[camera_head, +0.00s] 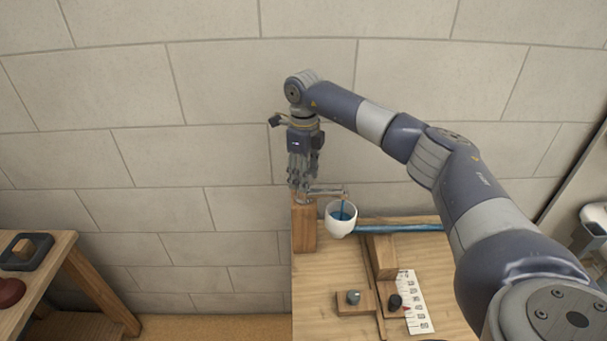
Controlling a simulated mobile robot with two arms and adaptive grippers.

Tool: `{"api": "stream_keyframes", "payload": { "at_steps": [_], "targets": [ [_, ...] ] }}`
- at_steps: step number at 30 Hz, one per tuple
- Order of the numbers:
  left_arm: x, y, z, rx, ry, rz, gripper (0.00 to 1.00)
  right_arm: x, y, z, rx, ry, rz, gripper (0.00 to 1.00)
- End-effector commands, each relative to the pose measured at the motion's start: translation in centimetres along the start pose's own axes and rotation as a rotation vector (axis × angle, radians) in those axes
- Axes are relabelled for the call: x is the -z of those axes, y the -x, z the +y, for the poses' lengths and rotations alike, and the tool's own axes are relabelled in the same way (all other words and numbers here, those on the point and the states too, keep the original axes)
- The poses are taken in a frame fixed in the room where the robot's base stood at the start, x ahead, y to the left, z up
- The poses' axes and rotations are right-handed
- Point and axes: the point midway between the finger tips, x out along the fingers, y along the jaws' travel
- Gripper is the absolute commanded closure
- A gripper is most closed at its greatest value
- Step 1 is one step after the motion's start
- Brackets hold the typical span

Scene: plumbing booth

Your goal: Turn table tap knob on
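The table tap (328,192) is a small metal tap on an upright wooden block (304,230) at the back left corner of the wooden table. Its spout points right, over a white cup (340,227). A thin blue stream shows below the spout, and blue liquid shows in the cup. My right gripper (302,186) points down directly over the tap's left end, with its fingertips at or close to the knob. The fingers hide the knob, and I cannot tell whether they grip it. My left gripper is not in view.
A blue pipe (400,228) runs right from the cup. Wooden blocks, a grey knob (353,297), a dark knob (394,302) and a marked white strip (413,300) are on the table (312,318). Another wooden table (62,262) stands left, across a gap. A block wall is behind.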

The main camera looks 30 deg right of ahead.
Motion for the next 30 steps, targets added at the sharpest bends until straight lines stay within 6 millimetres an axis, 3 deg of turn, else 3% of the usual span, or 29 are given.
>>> {"api": "stream_keyframes", "payload": {
  "at_steps": [14,30],
  "targets": [
    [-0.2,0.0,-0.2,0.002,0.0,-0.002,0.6,-0.1,0.8,0.0,0.001,-0.001,-0.003,0.4],
    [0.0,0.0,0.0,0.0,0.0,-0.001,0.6,0.0,10.7,-0.1,0.001,-0.001,-0.002,0.4]
  ]
}}
